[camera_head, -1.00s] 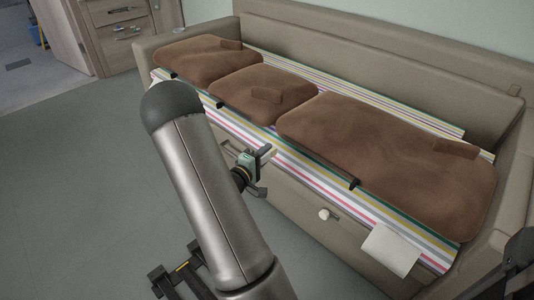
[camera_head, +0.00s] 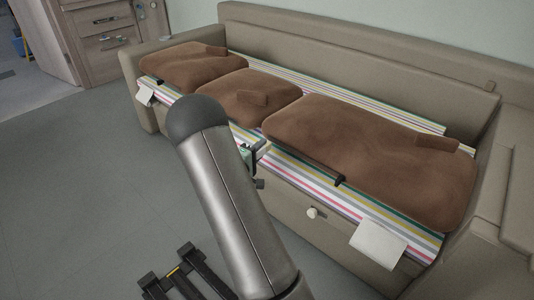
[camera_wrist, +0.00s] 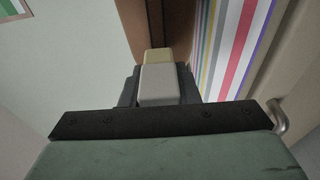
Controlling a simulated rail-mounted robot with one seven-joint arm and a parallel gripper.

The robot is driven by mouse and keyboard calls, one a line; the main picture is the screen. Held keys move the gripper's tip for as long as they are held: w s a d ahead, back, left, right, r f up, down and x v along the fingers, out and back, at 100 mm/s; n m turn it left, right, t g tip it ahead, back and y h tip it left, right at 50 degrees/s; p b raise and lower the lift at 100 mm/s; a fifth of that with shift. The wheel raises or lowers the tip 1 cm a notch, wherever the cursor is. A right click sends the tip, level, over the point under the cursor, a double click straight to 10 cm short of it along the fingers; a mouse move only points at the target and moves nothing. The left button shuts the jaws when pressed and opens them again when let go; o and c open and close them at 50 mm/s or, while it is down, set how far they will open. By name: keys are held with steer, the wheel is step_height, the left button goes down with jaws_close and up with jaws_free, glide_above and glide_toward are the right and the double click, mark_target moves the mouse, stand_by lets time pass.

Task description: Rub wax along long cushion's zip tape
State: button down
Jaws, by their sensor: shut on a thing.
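The long cushion (camera_head: 370,158) is brown and lies flat at the right of the sofa seat. A dark tab (camera_head: 340,180) sticks out at its front edge; I cannot make out the zip tape itself. My gripper (camera_head: 260,153), partly hidden behind my arm, is in front of the sofa near the long cushion's left front corner. In the wrist view, my gripper (camera_wrist: 158,85) is shut on a small block, presumably the wax, with a pale grey part and a cream end (camera_wrist: 157,55). The block points toward a brown cushion side; contact cannot be told.
Two shorter brown cushions (camera_head: 247,95) (camera_head: 190,66) lie to the left. A striped cloth (camera_head: 300,178) covers the seat and its front edge. White sheets hang at right (camera_head: 379,243) and left (camera_head: 145,95). A pale knob (camera_head: 313,212) sticks out of the sofa front. The floor at left is clear.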

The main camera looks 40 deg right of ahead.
steer(key=shift+s+d+f, duration=0.1)
steer(key=shift+s+d, duration=0.15)
steer(key=shift+d, duration=0.75)
steer(key=s+d+b, duration=0.1)
steer(key=s, duration=0.5)
steer(key=s+d+b, duration=0.1)
steer(key=s+b, duration=0.1)
steer(key=s, duration=0.4)
steer(key=s+d+b, duration=0.1)
steer(key=s+b, duration=0.1)
steer(key=s, duration=0.5)
steer(key=c, duration=1.9)
jaws_free()
jaws_close()
steer(key=shift+w+d, duration=0.15)
steer(key=shift+d, duration=0.35)
steer(key=shift+w+a+b, duration=0.15)
steer(key=shift+w+a, duration=0.05)
steer(key=shift+w, duration=0.9)
steer(key=shift+w+a+b, duration=0.15)
steer(key=shift+w+b, duration=0.05)
steer(key=shift+w, duration=0.9)
steer(key=shift+w+a+b, duration=0.15)
steer(key=shift+w+a, duration=0.05)
steer(key=shift+w, duration=0.9)
